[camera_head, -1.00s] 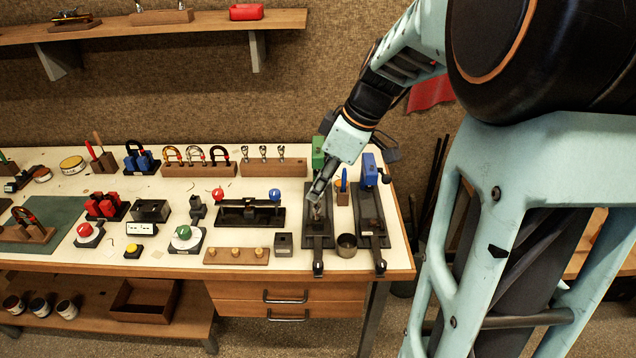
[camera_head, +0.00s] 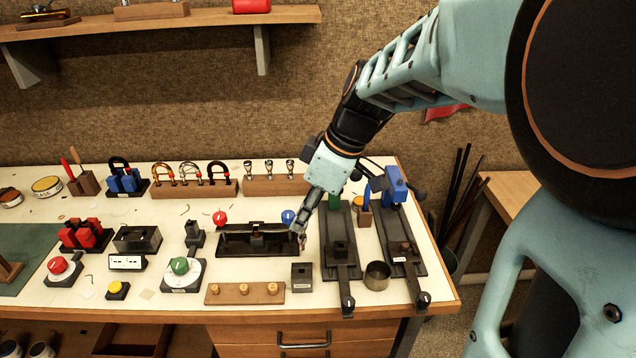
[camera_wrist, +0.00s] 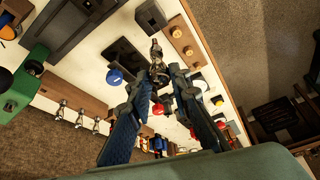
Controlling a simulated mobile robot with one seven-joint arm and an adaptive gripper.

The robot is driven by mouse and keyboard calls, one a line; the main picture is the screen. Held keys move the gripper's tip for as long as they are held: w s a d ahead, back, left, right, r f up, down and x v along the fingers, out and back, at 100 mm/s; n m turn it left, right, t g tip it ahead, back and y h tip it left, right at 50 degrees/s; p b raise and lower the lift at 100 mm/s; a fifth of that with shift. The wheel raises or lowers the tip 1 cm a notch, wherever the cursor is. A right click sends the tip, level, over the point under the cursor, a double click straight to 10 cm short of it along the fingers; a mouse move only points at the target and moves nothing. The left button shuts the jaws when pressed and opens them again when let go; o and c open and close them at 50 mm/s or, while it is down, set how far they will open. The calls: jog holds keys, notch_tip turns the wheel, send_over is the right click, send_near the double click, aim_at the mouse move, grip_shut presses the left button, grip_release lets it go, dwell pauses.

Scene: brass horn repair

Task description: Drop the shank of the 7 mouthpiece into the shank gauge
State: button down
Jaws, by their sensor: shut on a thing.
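My gripper (camera_head: 303,233) is shut on a silver mouthpiece (camera_wrist: 157,50), held between the two fingertips (camera_wrist: 158,82) in the wrist view. The number on it cannot be read. In the head view the gripper hangs over the bench, tilted, right of the long black stand and left of the black fixtures; the mouthpiece is tiny there. A small dark square block (camera_head: 302,279) with a pale label, likely the shank gauge, stands nearer the front edge, apart from the gripper. It also seems to show in the wrist view (camera_wrist: 150,14). Its opening cannot be made out clearly.
Three mouthpieces stand in a wooden rack (camera_head: 232,187) at the back. A wooden strip with knobs (camera_head: 217,297) lies left of the block. A metal cup (camera_head: 377,277) and two long black fixtures (camera_head: 322,228) stand right. The long black stand (camera_head: 230,245) is left.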

aim_at(303, 247)
jog(key=shift+w+a+f, duration=0.15)
jog(key=shift+a+f, duration=0.05)
jog(key=shift+b, duration=0.3)
notch_tip(303, 247, down, 6)
jog(key=b, duration=0.5)
jog(key=shift+r, duration=0.1)
jog(key=shift+f+b, duration=1.75)
jog(key=shift+b, duration=0.65)
dwell(1.5)
jog(key=c, duration=1.7)
grip_release()
jog(key=shift+r, duration=0.1)
jog(key=shift+r, duration=0.1)
jog(key=v, duration=0.7)
jog(key=shift+d+r, duration=0.1)
jog(key=shift+d, duration=0.05)
